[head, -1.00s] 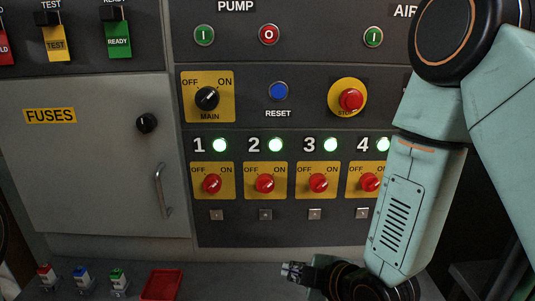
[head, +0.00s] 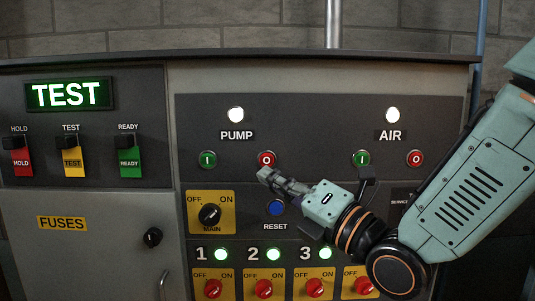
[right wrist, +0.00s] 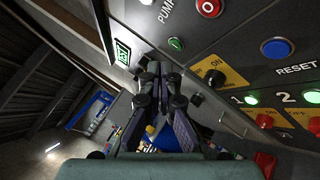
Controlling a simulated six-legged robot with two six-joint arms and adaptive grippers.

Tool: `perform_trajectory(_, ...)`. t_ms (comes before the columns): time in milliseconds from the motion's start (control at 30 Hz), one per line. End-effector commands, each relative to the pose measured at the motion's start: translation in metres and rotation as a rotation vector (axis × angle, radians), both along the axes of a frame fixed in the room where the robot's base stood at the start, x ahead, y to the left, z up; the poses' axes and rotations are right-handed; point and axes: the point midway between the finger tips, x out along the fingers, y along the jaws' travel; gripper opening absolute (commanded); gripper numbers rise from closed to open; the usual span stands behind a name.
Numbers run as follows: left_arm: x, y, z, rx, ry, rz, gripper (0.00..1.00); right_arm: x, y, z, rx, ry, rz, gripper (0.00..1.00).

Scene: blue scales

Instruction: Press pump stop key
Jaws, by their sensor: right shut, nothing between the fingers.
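The pump stop key (head: 267,157) is a round red button marked O, right of the green pump start key (head: 207,159) and under the PUMP label. It also shows at the top of the right wrist view (right wrist: 209,8). My right gripper (head: 264,175) is shut and empty. Its tips are just below the red key in the head view and overlap its lower edge; I cannot tell if they touch. In the right wrist view the fingers (right wrist: 155,75) point away from the panel's keys. The pump lamp (head: 236,115) is lit white. My left gripper is not in view.
The blue reset button (head: 277,208) and main switch (head: 210,214) lie below the gripper. The air keys, green (head: 362,158) and red (head: 415,158), are to the right. Lit green lamps and red rotary switches are lower down. A TEST display (head: 68,95) glows at left.

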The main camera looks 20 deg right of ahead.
Motion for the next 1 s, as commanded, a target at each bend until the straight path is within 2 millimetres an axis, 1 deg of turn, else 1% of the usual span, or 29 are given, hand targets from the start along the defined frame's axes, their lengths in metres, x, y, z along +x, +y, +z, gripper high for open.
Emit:
perform_trajectory(267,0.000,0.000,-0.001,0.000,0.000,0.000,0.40,0.001,0.000,-0.002,0.001,0.003,-0.001,0.00)
perform_trajectory(367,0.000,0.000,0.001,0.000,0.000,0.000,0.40,0.005,-0.002,-0.002,0.002,0.003,0.000,0.00)
perform_trajectory(467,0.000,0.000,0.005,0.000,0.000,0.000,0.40,0.014,-0.004,-0.001,0.003,0.004,-0.001,0.00)
perform_trajectory(833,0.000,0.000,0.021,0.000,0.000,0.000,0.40,0.059,-0.017,-0.001,0.002,0.004,-0.001,0.00)
perform_trajectory(1000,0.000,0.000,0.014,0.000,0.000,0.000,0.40,0.075,-0.022,-0.003,0.001,0.002,0.000,0.00)
